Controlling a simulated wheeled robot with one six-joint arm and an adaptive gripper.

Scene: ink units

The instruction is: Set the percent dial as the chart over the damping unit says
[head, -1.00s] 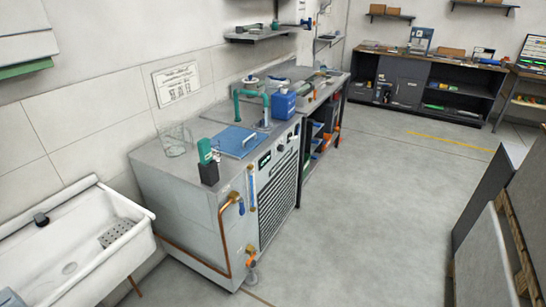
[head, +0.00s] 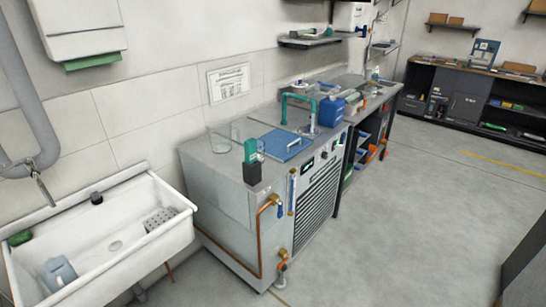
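The damping unit (head: 225,195) is a grey metal cabinet against the wall, with a louvred front grille (head: 316,208). A small dark round knob (head: 324,155), possibly the percent dial, sits on its front panel beside a lit green display (head: 308,165). Its markings are too small to read. The white chart (head: 229,83) hangs on the wall above the unit; its print is too small to read from here. My gripper is not in view.
A white sink (head: 110,240) stands left of the unit. On the unit's top are a blue lid (head: 282,144), a green-and-black bottle (head: 251,163), glass vessels and a blue canister (head: 330,110). Copper pipe (head: 262,235) projects at its front corner. The floor (head: 420,220) to the right is open.

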